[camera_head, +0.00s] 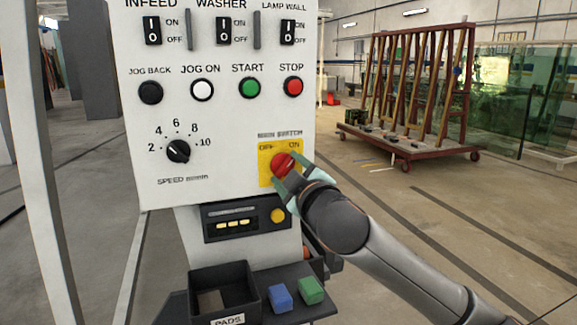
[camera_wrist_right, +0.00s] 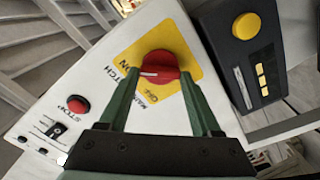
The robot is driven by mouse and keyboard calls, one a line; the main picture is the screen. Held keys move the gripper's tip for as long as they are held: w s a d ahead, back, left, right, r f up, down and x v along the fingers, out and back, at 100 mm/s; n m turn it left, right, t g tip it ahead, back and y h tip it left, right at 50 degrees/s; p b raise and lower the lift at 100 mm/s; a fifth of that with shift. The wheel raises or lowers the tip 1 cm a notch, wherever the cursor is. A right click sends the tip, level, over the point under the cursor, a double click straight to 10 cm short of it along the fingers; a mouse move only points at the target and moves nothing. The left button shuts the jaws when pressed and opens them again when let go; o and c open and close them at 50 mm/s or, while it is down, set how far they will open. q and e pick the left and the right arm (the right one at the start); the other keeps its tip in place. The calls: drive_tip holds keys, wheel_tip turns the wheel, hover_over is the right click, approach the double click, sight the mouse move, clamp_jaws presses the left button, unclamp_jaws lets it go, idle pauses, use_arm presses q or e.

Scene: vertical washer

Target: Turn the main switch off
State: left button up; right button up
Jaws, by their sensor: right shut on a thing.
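The main switch is a red rotary knob (camera_head: 281,164) on a yellow plate (camera_head: 265,179) at the lower right of the white control panel. OFF is printed at its upper left and ON at its upper right. My right gripper (camera_head: 287,171) is shut on the knob, one finger on each side. In the right wrist view the knob (camera_wrist_right: 166,64) sits between the fingertips of my right gripper (camera_wrist_right: 161,79). A white mark on the knob points toward the printed labels, but I cannot tell exactly which one. My left gripper is not in view.
The STOP button (camera_head: 293,87) and START button (camera_head: 249,88) sit above the switch. Below are a dark unit with a yellow button (camera_head: 277,215), a black tray (camera_head: 218,268), a blue block (camera_head: 280,297) and a green block (camera_head: 311,290). A wheeled rack (camera_head: 408,150) stands behind.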

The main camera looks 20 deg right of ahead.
drive_tip(key=n+p, duration=0.4)
drive_tip(key=p, duration=0.1)
drive_tip(key=shift+r, duration=0.2)
drive_tip(key=n+p, duration=0.3)
drive_tip(key=shift+p, duration=0.35)
drive_tip(key=n+p, duration=0.3)
drive_tip(key=p, duration=0.1)
drive_tip(key=shift+n, duration=0.3)
drive_tip(key=shift+f+n+p, duration=0.1)
drive_tip(key=shift+n+p, duration=0.3)
drive_tip(key=shift+p, duration=0.2)
drive_tip(key=n+p, duration=0.3)
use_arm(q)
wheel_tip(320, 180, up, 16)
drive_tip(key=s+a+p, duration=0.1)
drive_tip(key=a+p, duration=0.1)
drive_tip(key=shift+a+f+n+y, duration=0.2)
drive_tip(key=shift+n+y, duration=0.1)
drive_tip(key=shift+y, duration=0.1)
use_arm(e)
drive_tip(key=shift+f+n, duration=0.25)
drive_tip(key=shift+n, duration=1.05)
